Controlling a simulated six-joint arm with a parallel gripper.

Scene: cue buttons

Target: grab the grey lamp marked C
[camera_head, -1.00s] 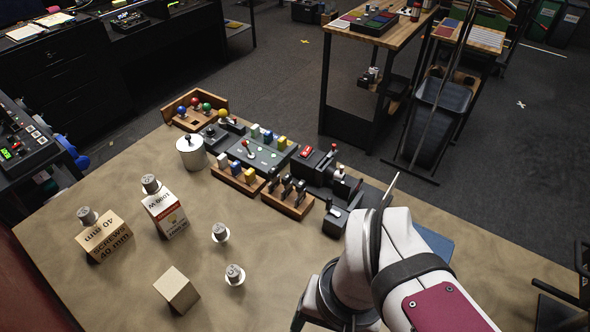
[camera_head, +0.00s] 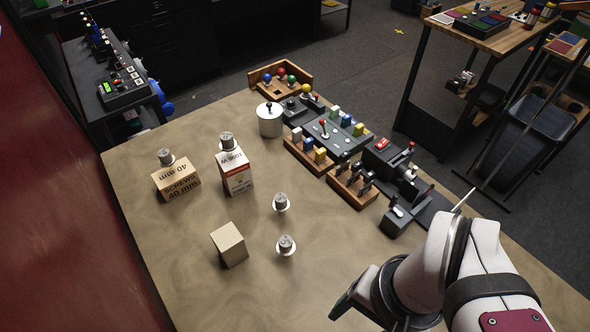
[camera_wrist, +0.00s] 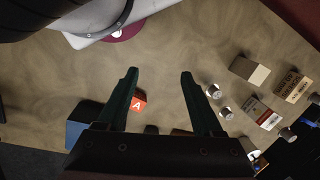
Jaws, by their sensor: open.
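Several small grey lamps stand in view. Two lamps, one nearer (camera_wrist: 226,113) and one farther (camera_wrist: 213,91), show just right of the right finger. In the head view my gripper shows only partly, at lower right.
A plain cardboard block (camera_head: 229,244) stands left of the nearer table lamp. The white carton (camera_head: 236,173) and screws box (camera_head: 177,181) are behind. Control boxes and wooden racks (camera_head: 353,183) line the right edge.

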